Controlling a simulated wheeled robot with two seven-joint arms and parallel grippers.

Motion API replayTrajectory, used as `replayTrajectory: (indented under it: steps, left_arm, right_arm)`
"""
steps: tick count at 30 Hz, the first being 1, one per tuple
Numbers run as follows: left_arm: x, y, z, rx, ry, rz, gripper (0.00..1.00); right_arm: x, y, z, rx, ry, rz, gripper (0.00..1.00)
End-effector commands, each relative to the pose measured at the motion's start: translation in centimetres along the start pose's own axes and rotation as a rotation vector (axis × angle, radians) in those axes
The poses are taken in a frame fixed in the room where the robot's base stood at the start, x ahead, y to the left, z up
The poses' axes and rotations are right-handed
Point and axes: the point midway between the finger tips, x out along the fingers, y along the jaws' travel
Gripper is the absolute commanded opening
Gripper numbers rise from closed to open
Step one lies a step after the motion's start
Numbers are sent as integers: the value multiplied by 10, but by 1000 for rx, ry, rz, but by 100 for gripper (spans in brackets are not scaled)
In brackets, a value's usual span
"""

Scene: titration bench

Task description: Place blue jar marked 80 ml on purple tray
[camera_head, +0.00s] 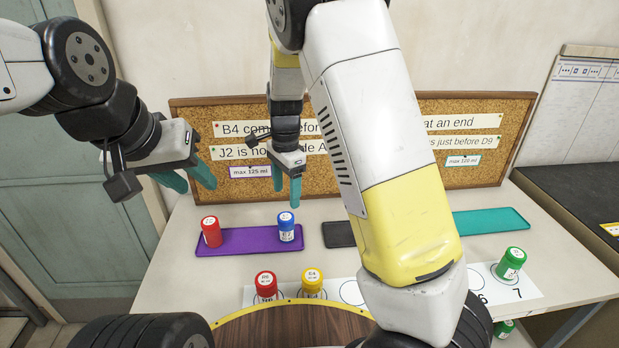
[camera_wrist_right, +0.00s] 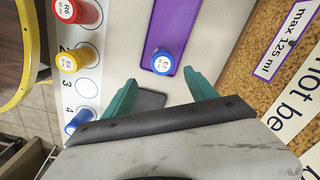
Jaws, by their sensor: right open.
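A blue jar with a white lid (camera_head: 286,229) stands upright on the right end of the purple tray (camera_head: 245,243). This jar also shows in the right wrist view (camera_wrist_right: 163,62), beyond my fingertips; its volume marking is too small to read. My right gripper (camera_head: 286,188) is open and empty above and behind this jar, apart from it. Its two teal fingers also show spread in the right wrist view (camera_wrist_right: 160,88). Another blue jar (camera_wrist_right: 79,121) stands by number 4 on the white strip, hidden behind my right arm in the head view. My left gripper (camera_head: 190,181) is open and empty, left of the tray.
A red jar (camera_head: 211,232) stands on the tray's left end. Another red jar (camera_head: 266,285) and a yellow jar (camera_head: 312,283) stand on the numbered strip; a green jar (camera_head: 511,263) is at right. Dark (camera_head: 338,235) and teal (camera_head: 490,222) trays lie right. A corkboard (camera_head: 235,112) stands behind.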

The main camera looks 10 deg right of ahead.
Motion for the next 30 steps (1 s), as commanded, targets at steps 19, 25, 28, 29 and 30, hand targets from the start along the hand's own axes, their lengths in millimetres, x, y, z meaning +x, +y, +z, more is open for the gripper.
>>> replayTrajectory:
  steps: [19, 25, 28, 29, 30]
  left_arm:
    - [0, 0, 0, 0, 0, 0, 36]
    - [0, 0, 0, 0, 0, 0, 36]
    - [0, 0, 0, 0, 0, 0, 36]
    - [0, 0, 0, 0, 0, 0, 36]
    - [0, 0, 0, 0, 0, 0, 36]
  right_arm:
    - [-168, 167, -18, -729, 57, -426, 66]
    - [-188, 222, -12, -953, 261, -461, 66]
    - [-192, 239, -10, -1028, 342, -451, 66]
    - [-192, 242, -10, -1045, 360, -446, 66]
    - [-192, 247, -9, -1062, 380, -440, 66]
